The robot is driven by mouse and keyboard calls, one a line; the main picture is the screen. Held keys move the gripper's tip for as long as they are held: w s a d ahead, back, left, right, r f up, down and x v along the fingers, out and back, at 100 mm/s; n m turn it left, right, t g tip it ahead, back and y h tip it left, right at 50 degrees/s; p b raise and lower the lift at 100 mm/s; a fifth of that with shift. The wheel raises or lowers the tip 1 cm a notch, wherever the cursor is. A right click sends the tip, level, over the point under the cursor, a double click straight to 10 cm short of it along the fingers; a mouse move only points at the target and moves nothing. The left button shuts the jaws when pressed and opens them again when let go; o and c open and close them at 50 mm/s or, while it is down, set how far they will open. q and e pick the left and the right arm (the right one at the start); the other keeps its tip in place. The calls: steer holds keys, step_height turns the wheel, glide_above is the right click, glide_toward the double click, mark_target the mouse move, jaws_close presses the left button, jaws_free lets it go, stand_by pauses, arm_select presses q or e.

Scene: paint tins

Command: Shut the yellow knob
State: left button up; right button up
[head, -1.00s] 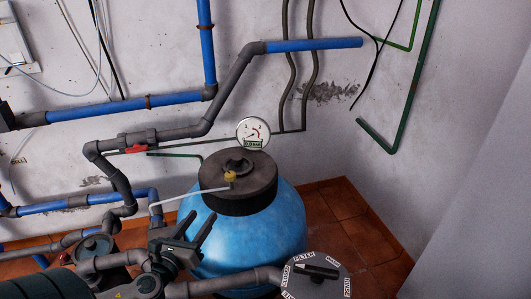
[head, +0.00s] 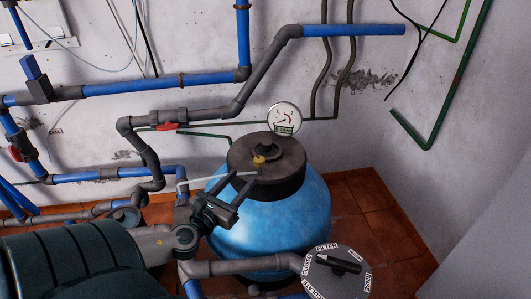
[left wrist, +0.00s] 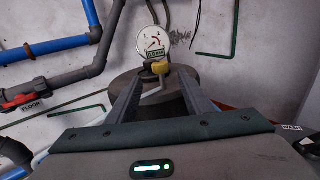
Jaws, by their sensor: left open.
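The small yellow knob (head: 259,161) sits on the dark lid (head: 275,178) of the blue tank (head: 285,215), with a thin pale pipe running from it to the left. My left gripper (head: 243,178) is open and empty, just in front of the knob and slightly left of it in the head view. In the left wrist view the knob (left wrist: 157,68) shows beyond and between the two spread fingers (left wrist: 160,82). I cannot tell whether a finger touches the lid. My right gripper is not in view.
A round pressure gauge (head: 285,119) stands behind the lid. A dial valve (head: 337,271) with a black handle is at the lower right. Grey and blue pipes (head: 150,84) and a red-handled valve (head: 166,127) are on the left. Tiled floor (head: 375,210) is clear at right.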

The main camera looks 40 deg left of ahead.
mark_target(259, 166)
arm_select(q)
steer(key=w+a, duration=0.1)
steer(key=w, duration=0.3)
steer(key=w+a, duration=0.1)
steer(key=w, duration=0.4)
steer(key=w+a, duration=0.1)
steer(key=w, duration=0.3)
steer(key=shift+w+p, duration=0.3)
steer(key=shift+w, duration=0.85)
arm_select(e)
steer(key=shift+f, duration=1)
arm_select(q)
steer(key=c, duration=1.1)
